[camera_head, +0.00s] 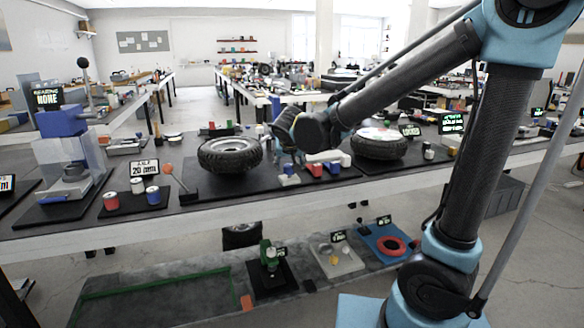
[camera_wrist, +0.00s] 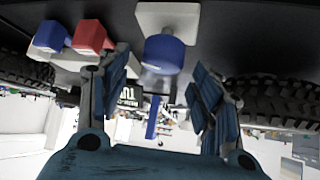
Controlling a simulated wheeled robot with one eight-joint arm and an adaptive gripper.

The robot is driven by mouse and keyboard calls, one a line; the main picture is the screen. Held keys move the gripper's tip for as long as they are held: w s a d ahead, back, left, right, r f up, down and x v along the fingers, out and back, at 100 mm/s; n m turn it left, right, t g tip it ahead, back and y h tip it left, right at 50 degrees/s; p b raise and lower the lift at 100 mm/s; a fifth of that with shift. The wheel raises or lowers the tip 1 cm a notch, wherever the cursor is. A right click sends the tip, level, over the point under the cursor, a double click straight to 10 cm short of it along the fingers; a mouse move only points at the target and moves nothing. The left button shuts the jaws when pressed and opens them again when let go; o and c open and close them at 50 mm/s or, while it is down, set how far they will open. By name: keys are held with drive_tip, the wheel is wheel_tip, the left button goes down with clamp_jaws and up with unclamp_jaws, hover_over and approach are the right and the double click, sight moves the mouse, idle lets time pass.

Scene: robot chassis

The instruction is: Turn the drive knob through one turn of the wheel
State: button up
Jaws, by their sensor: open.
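A blue round knob (camera_wrist: 165,53) on a white square base (camera_wrist: 168,16) shows in the wrist view, just beyond the fingertips; I take it as the drive knob. In the head view the knob (camera_head: 288,169) is small, below my gripper (camera_head: 287,153). My gripper (camera_wrist: 160,85) is open and empty, with its two blue fingers spread to either side of the knob's line. I see no contact with the knob. A black-tyred wheel (camera_head: 230,155) lies flat to the left of the gripper, and another wheel (camera_head: 380,143) lies to the right.
A red block (camera_wrist: 91,36) and a blue block (camera_wrist: 52,38) stand beside the knob. A lever with an orange ball (camera_head: 168,168) stands left of the left wheel. A blue press (camera_head: 65,150) stands at the far left. A lower shelf (camera_head: 190,285) holds other fixtures.

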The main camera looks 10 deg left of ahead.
sight(290, 165)
drive_tip(key=shift+x, duration=1.75)
drive_tip(key=shift+c, duration=0.3)
